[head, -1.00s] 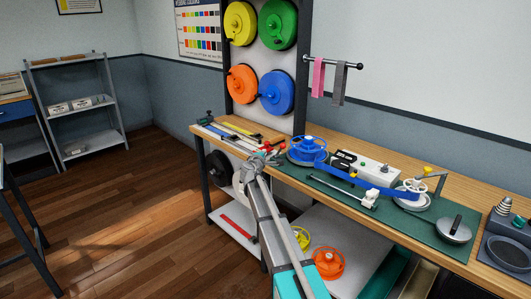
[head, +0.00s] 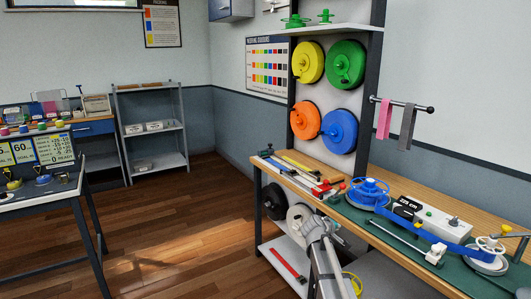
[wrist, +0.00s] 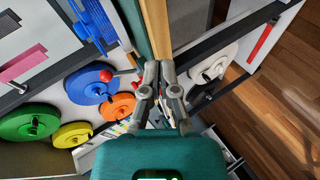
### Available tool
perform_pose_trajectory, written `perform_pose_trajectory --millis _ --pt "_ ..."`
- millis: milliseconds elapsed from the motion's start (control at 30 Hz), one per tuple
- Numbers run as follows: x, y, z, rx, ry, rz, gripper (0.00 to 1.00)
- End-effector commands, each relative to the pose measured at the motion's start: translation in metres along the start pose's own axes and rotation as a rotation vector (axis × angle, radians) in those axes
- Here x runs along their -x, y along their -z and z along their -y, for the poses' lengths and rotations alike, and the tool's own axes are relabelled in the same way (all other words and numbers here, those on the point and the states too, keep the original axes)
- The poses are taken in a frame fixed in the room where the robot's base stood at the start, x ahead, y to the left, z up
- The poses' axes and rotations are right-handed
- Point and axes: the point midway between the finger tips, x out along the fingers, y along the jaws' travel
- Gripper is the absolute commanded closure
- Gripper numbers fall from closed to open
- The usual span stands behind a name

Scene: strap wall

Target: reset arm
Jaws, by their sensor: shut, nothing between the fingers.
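My gripper (head: 313,223) is in front of the workbench's left end in the head view, just below the tabletop edge. In the wrist view its two grey fingers (wrist: 160,66) are shut with nothing between them. The wrist view is turned sideways and shows the bench edge (wrist: 157,25) beyond the fingers. My arm reaches up from the bottom of the head view. No object touches the gripper that I can see.
The workbench (head: 440,279) carries a blue reel (head: 368,191) with a blue strap and a display box. Coloured spools, including a blue one (head: 341,130), hang behind. A white spool (head: 298,219) sits below. Open wooden floor (head: 190,240) lies left, before another table (head: 40,200).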

Motion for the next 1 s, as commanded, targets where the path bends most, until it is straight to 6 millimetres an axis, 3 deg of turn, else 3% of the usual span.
perform_pose_trajectory --millis 33,100,400,600,1000 --pt "0.013 -0.023 0.014 -0.052 0.055 0.036 1.00" --pt "0.027 -0.046 0.032 -0.123 0.137 0.088 1.00" --pt "0.103 -0.129 0.114 -0.373 0.507 0.312 1.00" --pt "0.150 -0.159 0.151 -0.460 0.702 0.423 1.00" --pt "0.222 -0.193 0.190 -0.528 0.953 0.558 1.00"
